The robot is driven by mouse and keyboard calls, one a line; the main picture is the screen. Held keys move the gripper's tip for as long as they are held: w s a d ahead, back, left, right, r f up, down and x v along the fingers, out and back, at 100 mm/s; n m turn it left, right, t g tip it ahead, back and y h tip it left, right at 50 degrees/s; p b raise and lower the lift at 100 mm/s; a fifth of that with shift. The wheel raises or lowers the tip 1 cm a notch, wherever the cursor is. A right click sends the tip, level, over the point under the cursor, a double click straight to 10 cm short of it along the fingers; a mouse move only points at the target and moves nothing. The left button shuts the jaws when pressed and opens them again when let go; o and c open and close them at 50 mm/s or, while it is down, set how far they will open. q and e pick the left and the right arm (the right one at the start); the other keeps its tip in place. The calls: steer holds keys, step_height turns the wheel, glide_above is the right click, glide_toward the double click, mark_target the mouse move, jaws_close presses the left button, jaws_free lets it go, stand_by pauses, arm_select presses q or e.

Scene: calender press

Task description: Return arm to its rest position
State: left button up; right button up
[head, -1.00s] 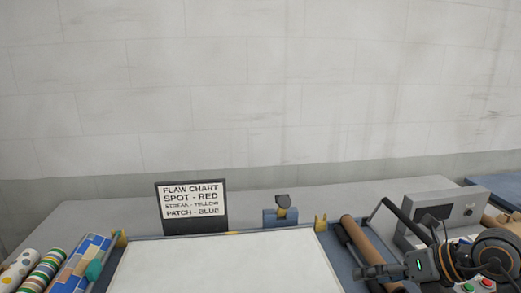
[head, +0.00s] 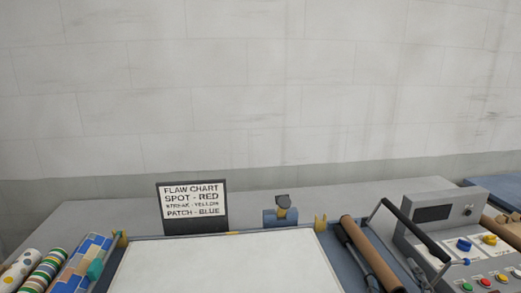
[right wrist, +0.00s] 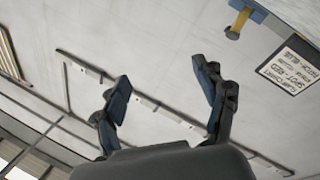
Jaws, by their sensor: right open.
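My right gripper (right wrist: 166,84) shows in the right wrist view, its two dark fingers spread apart with nothing between them. Behind the fingers there is only pale wall and fittings, so it is clear of the work surface. The right arm and gripper do not show in the head view now. My left arm and gripper are in neither view.
The press bed (head: 225,265) lies at front centre, with the flaw chart (head: 193,207) behind it. A brown roller (head: 372,255), a black-handled lever (head: 415,232) and a button panel (head: 475,255) are on the right. Patterned rolls (head: 75,268) lie at left.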

steer(key=s+f+m+g+h, duration=0.1)
steer(key=s+f+m+g, duration=0.1)
steer(key=s+f+g, duration=0.45)
steer(key=s+f+m+g, duration=0.2)
steer(key=s+f, duration=0.1)
steer(key=f, duration=0.7)
steer(key=s+a+f+g+y, duration=0.1)
steer(key=s+a+f+g, duration=0.15)
steer(key=s, duration=0.25)
steer(key=s+a+f+m+g+y, duration=0.1)
steer(key=s+a+f+g, duration=0.1)
steer(key=s+f, duration=0.15)
steer(key=s+a+f+g+y, duration=0.1)
steer(key=s+a+f+g, duration=0.15)
steer(key=s, duration=0.35)
step_height(320, 180, down, 26)
steer(key=g, duration=0.2)
steer(key=s+d+f, duration=0.2)
steer(key=s+f, duration=0.6)
steer(key=s, duration=0.1)
steer(key=s+d+f, duration=0.1)
steer(key=s+f, duration=0.7)
steer(key=shift+s+d+f+g, duration=0.3)
steer(key=shift+s+d+g, duration=0.05)
steer(key=shift+s+g, duration=0.1)
